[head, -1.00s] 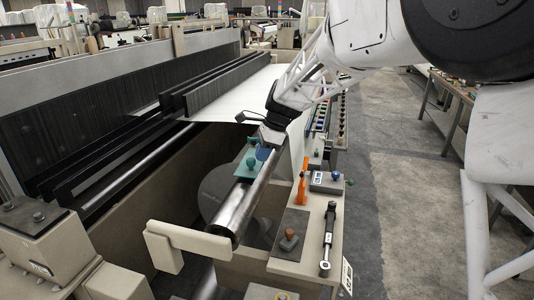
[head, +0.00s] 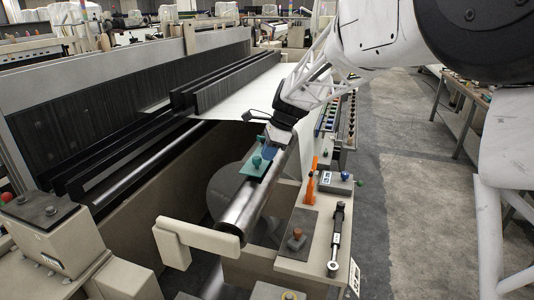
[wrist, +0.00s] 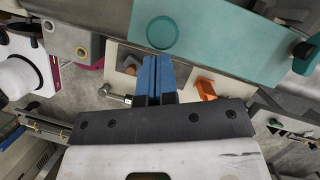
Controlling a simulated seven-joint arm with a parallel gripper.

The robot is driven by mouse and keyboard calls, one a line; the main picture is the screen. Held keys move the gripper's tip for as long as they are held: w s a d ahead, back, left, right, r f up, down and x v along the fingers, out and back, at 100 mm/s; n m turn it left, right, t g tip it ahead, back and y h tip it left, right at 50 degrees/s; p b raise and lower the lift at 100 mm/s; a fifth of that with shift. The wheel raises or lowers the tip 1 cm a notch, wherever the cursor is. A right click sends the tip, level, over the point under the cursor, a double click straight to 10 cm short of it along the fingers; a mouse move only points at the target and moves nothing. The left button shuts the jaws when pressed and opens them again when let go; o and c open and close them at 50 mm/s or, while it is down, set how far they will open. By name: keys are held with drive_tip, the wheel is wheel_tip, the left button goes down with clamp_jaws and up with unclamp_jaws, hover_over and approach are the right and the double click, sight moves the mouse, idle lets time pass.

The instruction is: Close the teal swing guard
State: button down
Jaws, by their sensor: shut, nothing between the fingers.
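The teal swing guard (head: 248,168) is a flat plate with a round teal knob on top, lying over the long metal roller in the head view. In the wrist view the guard (wrist: 235,45) fills the upper right, with a round teal disc near its left end and a dark fitting at its right end. My gripper (head: 268,150) is just behind the knob in the head view. Its blue fingers (wrist: 158,62) are shut together and empty. Their tips reach the guard's lower left edge in the wrist view; I cannot tell whether they touch it.
A beige handle bar (head: 195,238) lies at the roller's near end. The aisle (head: 410,170) at right is clear.

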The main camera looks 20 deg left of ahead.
drive_tip(key=w+d+r, duration=0.2)
drive_tip(key=d+r, duration=0.4)
drive_tip(key=r, duration=0.3)
drive_tip(key=shift+w+d+r, duration=0.15)
drive_tip(key=shift+w+d, duration=0.15)
drive_tip(key=shift+w, duration=0.05)
